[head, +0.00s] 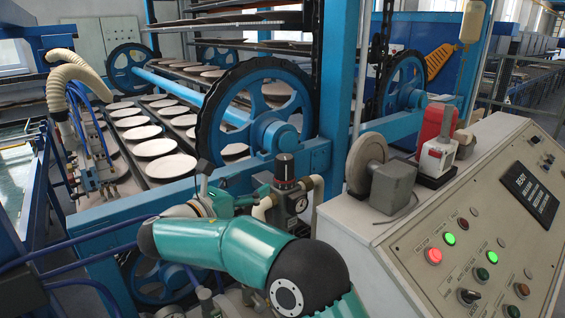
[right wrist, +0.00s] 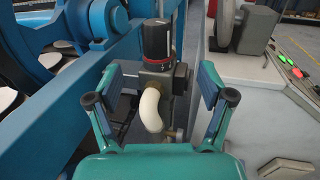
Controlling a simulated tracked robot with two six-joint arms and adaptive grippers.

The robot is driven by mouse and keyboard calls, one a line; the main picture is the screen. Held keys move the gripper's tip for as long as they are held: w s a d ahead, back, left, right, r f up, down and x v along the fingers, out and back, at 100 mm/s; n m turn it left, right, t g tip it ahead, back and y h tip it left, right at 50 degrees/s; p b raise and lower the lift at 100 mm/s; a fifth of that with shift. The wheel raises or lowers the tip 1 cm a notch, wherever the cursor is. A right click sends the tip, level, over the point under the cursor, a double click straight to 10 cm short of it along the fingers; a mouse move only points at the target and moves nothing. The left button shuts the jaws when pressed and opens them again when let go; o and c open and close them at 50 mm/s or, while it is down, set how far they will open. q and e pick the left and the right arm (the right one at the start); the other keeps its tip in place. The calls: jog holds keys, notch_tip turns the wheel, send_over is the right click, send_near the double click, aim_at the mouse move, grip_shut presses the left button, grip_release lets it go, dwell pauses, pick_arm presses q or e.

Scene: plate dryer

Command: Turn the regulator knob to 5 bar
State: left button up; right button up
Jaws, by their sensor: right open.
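The regulator knob (head: 284,167) is a black upright cylinder on top of the regulator body (head: 287,204), which carries a small round gauge. In the right wrist view the knob (right wrist: 156,40) shows a red ring near its base and pale markings on its side; I cannot read a pressure value. My right gripper (head: 236,190) is open and empty, partly hidden behind my teal arm, just left of the regulator. In the right wrist view its fingers (right wrist: 160,85) spread to either side of the regulator, with the knob appearing beyond the fingertips. My left gripper is not in view.
A pale elbow pipe (right wrist: 151,110) comes off the regulator towards my right gripper. A blue frame beam (head: 140,205) and large blue wheel (head: 255,110) stand close behind and left. The control panel (head: 480,220) is at right. Racks of white plates (head: 160,148) lie behind.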

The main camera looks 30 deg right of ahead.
aim_at(283, 167)
jog(key=p+x, duration=0.1)
jog(key=x, duration=0.3)
jog(key=p+x, duration=0.1)
jog(key=x, duration=0.4)
jog(key=p+x, duration=0.1)
jog(key=x, duration=0.4)
jog(key=shift+w+f+p, duration=0.15)
jog(key=shift+w+p, duration=0.15)
jog(key=shift+w, duration=0.1)
jog(key=shift+c, duration=0.2)
jog(key=c, duration=1.1)
jog(key=shift+f+n+t+y+b, duration=0.1)
jog(key=shift+n+t+y+b, duration=0.3)
jog(key=shift+t+b, duration=0.45)
jog(key=shift+c, duration=0.2)
jog(key=n+t+y+b, duration=0.2)
jog(key=n+t+b, duration=0.1)
jog(key=t+b, duration=0.1)
jog(key=shift+s+f+b, duration=0.1)
jog(key=shift+b, duration=0.4)
jog(key=shift+r+n+t+y+b, duration=0.25)
jog(key=shift+n+t+y+b, duration=0.85)
jog(key=shift+y+b, duration=0.1)
jog(key=o, duration=1.2)
